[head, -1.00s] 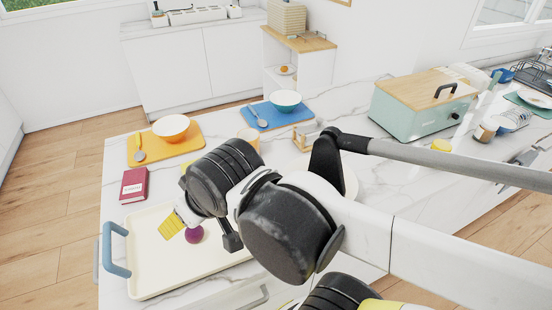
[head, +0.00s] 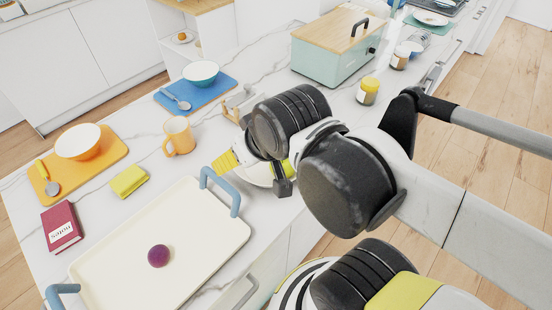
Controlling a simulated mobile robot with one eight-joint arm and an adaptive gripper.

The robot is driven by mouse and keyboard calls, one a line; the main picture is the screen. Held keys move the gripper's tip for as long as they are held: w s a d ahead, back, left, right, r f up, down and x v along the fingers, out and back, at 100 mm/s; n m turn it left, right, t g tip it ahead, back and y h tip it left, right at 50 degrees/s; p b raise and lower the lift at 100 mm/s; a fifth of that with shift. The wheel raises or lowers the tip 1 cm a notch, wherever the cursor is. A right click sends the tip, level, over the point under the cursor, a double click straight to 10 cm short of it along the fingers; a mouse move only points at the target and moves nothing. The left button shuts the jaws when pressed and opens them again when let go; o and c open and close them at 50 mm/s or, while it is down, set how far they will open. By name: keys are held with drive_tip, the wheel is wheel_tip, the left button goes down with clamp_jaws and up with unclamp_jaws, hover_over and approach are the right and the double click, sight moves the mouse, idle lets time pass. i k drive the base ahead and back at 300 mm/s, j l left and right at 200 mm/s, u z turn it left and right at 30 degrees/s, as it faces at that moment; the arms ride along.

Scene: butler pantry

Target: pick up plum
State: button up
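The plum (head: 159,256) is a small dark purple ball. It lies alone on the cream tray (head: 205,232), near the middle of its floor. The tray has blue handles and rests on the white marble counter. My gripper (head: 228,161) shows only in part, as a yellow ribbed piece at the end of my arm. It is above the counter, up and to the right of the plum and clearly apart from it. My black and white arm links hide the rest of it, so its opening cannot be seen.
A yellow sponge (head: 129,181), a dark red book (head: 62,227) and an orange mug (head: 178,136) stand behind the tray. Bowls sit on an orange mat (head: 110,157) and a blue mat (head: 215,96). A green bread box (head: 325,65) and jars stand farther right.

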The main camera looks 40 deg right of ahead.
sight(159, 256)
drive_tip(key=z, duration=0.45)
drive_tip(key=u, duration=1.65)
drive_tip(key=k+j+z, duration=0.15)
drive_tip(key=k+j, duration=0.05)
